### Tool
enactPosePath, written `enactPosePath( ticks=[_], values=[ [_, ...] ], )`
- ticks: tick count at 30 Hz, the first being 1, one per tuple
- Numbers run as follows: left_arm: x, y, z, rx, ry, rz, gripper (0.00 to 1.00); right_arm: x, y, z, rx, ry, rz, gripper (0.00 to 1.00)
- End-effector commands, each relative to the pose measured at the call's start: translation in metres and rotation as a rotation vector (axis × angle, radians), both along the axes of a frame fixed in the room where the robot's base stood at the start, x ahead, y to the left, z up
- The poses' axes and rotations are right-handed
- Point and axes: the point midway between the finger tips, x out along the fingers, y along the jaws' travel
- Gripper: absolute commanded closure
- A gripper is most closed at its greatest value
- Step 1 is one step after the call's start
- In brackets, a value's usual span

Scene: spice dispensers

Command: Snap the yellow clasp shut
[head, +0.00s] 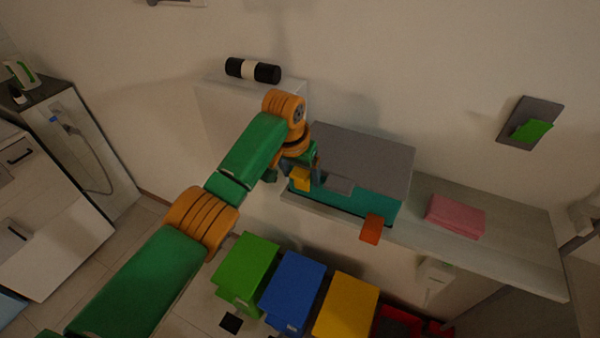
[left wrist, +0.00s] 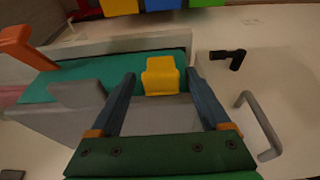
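A box with a teal body (head: 345,200) and a grey lid (head: 365,155) stands on a shelf; the lid lies down on the body. The yellow clasp (head: 300,178) is at the left end of its front side. An orange clasp (head: 372,229) sticks outward farther right, with a grey handle (head: 339,184) between them. My left gripper (left wrist: 160,74) is open, its fingers on either side of the yellow clasp (left wrist: 162,80). Small gaps show between clasp and fingers. I cannot tell whether the clasp is fully closed. My right gripper is not in view.
A folded pink cloth (head: 455,216) lies right of the box on the shelf (head: 510,240). Green (head: 247,265), blue (head: 292,288) and yellow (head: 346,308) bins stand below. A black and white roll (head: 252,70) is behind my arm. The wall is close behind the box.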

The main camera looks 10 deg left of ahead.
Motion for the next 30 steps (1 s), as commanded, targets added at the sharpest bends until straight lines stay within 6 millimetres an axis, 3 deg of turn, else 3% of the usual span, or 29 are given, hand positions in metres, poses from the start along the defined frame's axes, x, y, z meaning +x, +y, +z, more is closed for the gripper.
enactPosePath(
  ticks=[5,15,30],
  values=[
    [-0.001,0.0,0.004,-0.001,-0.002,0.0,0.2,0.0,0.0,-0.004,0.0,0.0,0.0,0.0],
    [-0.017,0.005,0.062,0.001,0.0,-0.001,0.2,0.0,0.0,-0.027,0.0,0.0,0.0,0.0],
    [-0.018,0.005,0.067,0.001,0.002,-0.001,0.2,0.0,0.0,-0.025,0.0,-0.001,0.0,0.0]
  ],
)
